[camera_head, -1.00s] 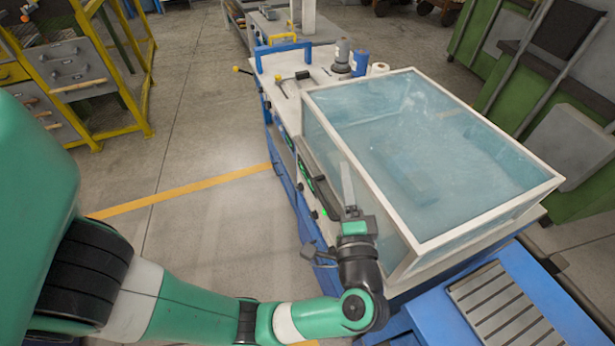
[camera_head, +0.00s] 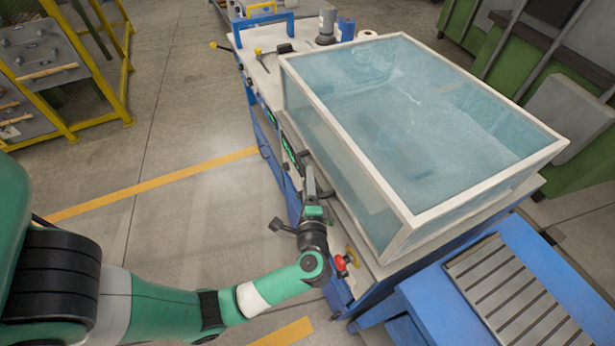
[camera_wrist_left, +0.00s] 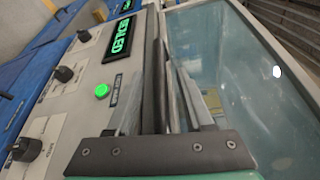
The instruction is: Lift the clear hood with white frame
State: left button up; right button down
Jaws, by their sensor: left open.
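The clear hood with white frame (camera_head: 420,130) sits down on the white-topped blue machine (camera_head: 262,66), its bluish panels see-through. It also fills the right of the left wrist view (camera_wrist_left: 228,75). A dark bar handle (camera_head: 325,180) runs along its front side. My left gripper (camera_head: 309,178) is at this front side, close to the bar. In the left wrist view, the open fingers (camera_wrist_left: 158,95) point along the hood's edge, with a dark bar between or just behind them. I cannot tell whether they touch it. My right gripper is out of view.
A control panel with a green lit display (camera_wrist_left: 123,40), green button (camera_wrist_left: 102,91) and black knobs lies beside the fingers. A red knob (camera_head: 341,263) is near my wrist. A blue table with a slatted plate (camera_head: 515,290) stands at the right.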

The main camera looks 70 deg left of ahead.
pick_arm(q)
jog(key=shift+x, duration=0.95)
grip_shut()
dwell(0.7)
